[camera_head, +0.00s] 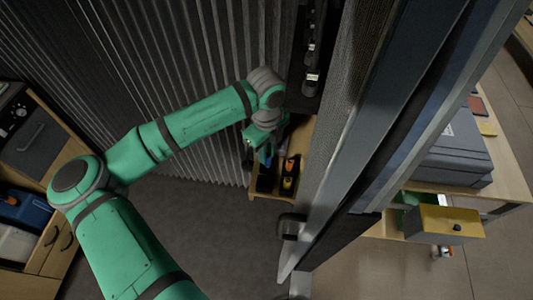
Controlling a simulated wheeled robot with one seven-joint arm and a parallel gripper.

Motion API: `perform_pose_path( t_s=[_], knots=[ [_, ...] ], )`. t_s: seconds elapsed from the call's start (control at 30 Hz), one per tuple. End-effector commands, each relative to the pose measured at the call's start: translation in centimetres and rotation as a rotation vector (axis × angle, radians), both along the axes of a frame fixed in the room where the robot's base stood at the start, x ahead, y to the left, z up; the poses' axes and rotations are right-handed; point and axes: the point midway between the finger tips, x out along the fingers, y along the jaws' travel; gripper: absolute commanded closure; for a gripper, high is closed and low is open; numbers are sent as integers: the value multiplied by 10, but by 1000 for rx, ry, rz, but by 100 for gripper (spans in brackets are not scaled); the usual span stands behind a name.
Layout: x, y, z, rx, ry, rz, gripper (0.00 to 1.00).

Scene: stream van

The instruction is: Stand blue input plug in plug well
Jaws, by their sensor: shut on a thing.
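My green arm reaches across to a small wooden shelf beside the corrugated wall. My gripper (266,150) is over the left part of this shelf, shut on the blue input plug (268,156). Only a small blue part of the plug shows. Just below it is a dark holder (265,181), which may be the plug well. I cannot tell whether the plug touches it or is apart from it. The well's opening is hidden or too small to make out.
An orange-topped item (291,164) and a yellow item (287,184) stand close on the right in dark holders. A black rack (307,60) is above the shelf. A grey door frame (345,190) stands close on the right. The floor (225,235) below is clear.

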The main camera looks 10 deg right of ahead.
Motion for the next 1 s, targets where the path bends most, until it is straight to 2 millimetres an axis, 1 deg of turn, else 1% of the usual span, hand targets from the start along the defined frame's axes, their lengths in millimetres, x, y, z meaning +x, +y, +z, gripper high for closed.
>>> perform_pose_path(
  t_s=[0.03,0.1,0.33,0.53,0.57,0.6,0.63,0.9,1.0],
  knots=[
    [0,0,-6,0,0,0,100],
    [0,0,-9,0,-1,-1,100],
    [0,0,-10,0,-1,-1,100],
    [0,0,-15,-1,0,-1,100],
    [0,0,-15,-1,0,-1,78],
    [0,0,-14,-1,-1,-1,69],
    [0,0,-14,-1,-1,-1,64],
    [0,0,-14,-1,-1,-1,64],
    [0,0,-11,0,-2,-1,64]
  ],
)
